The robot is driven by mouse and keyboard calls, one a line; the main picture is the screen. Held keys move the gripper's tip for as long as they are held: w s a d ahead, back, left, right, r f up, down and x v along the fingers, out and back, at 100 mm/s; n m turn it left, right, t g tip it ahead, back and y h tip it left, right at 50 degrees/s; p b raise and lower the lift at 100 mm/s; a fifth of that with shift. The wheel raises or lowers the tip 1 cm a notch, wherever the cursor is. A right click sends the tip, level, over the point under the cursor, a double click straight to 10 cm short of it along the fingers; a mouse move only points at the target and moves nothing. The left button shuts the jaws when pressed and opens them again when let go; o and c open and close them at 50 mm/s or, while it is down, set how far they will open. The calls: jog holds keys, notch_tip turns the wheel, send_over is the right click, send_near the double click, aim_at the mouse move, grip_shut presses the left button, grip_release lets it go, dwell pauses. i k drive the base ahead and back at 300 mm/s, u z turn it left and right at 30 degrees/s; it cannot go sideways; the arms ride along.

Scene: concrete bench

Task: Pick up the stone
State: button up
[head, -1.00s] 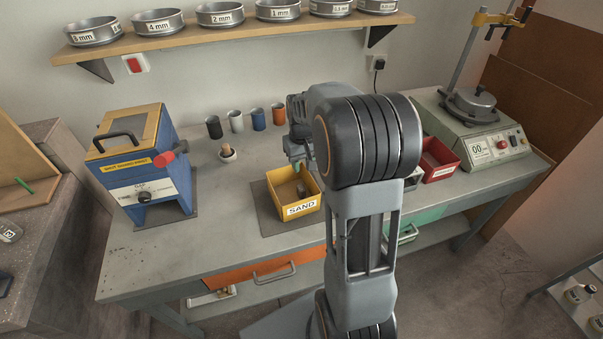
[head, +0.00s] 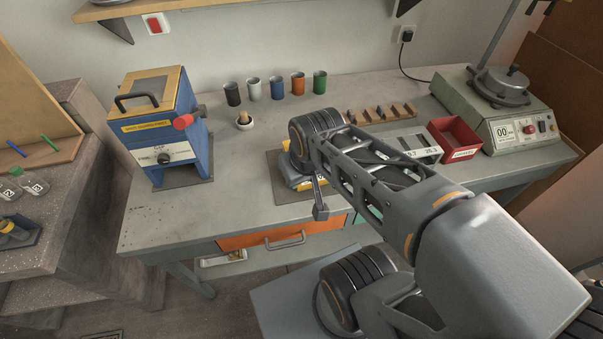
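I cannot make out a stone for certain in this view. My arm reaches in from the lower right, and its dark round joint covers most of the yellow sand box (head: 318,183) on the dark mat (head: 289,196). The inside of the box is hidden. A slim grey part at the end of my arm, seemingly part of my gripper (head: 320,205), hangs at the front of the box. The rest of the gripper is hidden behind the joint. I cannot see its fingers well enough to tell whether they hold anything.
Several coloured cups (head: 277,87) line the back.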

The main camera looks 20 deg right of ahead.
aim_at(350, 114)
jog(key=u, duration=1.05)
jog(key=k, duration=0.45)
jog(key=z, duration=1.5)
jog(key=i, duration=0.1)
jog(key=u, duration=0.05)
